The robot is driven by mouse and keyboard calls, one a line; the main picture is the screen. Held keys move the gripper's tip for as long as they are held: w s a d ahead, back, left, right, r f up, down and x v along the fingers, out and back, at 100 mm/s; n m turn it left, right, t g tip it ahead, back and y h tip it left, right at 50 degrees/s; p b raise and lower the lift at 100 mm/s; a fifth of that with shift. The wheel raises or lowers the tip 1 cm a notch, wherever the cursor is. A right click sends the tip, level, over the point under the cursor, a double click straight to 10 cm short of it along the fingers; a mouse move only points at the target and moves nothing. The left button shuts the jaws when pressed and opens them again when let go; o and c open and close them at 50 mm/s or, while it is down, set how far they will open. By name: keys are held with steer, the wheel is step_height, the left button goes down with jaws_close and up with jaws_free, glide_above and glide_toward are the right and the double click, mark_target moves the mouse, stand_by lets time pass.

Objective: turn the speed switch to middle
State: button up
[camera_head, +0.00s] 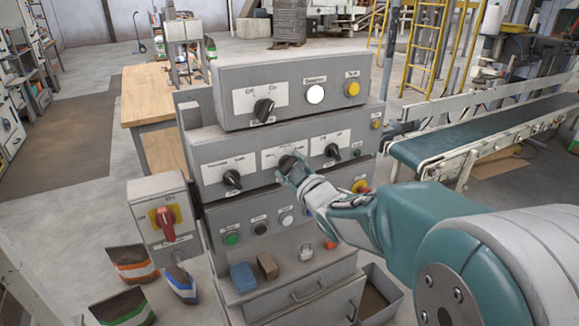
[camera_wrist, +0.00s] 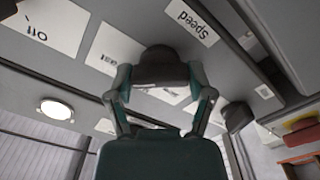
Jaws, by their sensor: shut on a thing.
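The speed switch is a dark rotary knob (camera_head: 287,162) in the middle of the panel's second row. In the wrist view the knob (camera_wrist: 162,66) sits between my fingertips, near an upside-down white label (camera_wrist: 190,20) reading "Speed". My gripper (camera_head: 290,177) reaches in from the right, its two fingers closed on the knob's sides; in the wrist view the gripper (camera_wrist: 164,92) shows both fingers touching it. The knob's pointer direction is hidden by the fingers and the angle, so I cannot tell its setting.
Similar black knobs stand to the left (camera_head: 232,179) and right (camera_head: 332,151) in the same row. Above is an on/off knob (camera_head: 263,109). Below are several push buttons (camera_head: 259,228). A red switch box (camera_head: 162,222) stands at left, a conveyor (camera_head: 480,140) at right.

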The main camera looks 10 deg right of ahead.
steer(key=n, duration=0.5)
steer(key=shift+f+n, duration=0.15)
steer(key=shift+n, duration=0.15)
steer(key=shift+f+n, duration=0.15)
steer(key=shift+n, duration=1.95)
steer(key=o, duration=1.1)
steer(key=shift+f, duration=0.1)
steer(key=shift+a, duration=0.15)
steer(key=shift+r, duration=0.2)
